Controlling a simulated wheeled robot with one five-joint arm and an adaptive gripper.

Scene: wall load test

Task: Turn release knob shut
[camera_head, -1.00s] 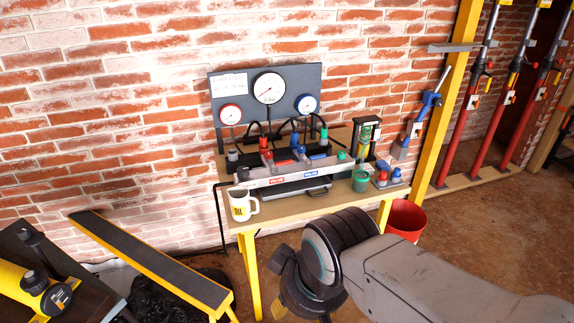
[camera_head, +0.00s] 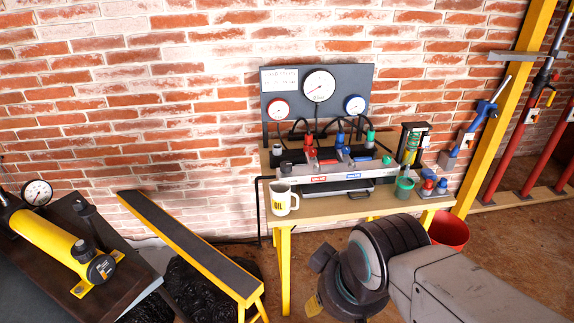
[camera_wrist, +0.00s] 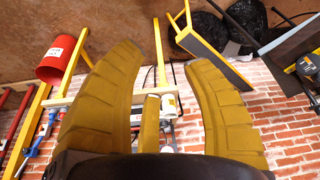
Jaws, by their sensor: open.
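A yellow hand pump (camera_head: 48,240) lies on a dark bench at the left of the head view, with a gauge (camera_head: 37,192) behind it. A round dark knob (camera_head: 101,268) is at its near end, and a smaller dark cap (camera_head: 80,248) sits on top. I cannot tell for sure which is the release knob. In the wrist view, which is upside down, part of the pump (camera_wrist: 307,66) shows at the right edge. My gripper (camera_wrist: 168,62) is open, its yellow fingers wide apart with nothing held, well away from the pump. Its fingers are mostly hidden in the head view.
A yellow-framed table (camera_head: 345,207) holds a valve manifold, gauges and an OIL mug (camera_head: 283,200). A narrow yellow trestle (camera_head: 190,243) stands between pump and table, with black bags (camera_head: 190,290) beneath. A red bucket (camera_head: 449,231) stands right of the table.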

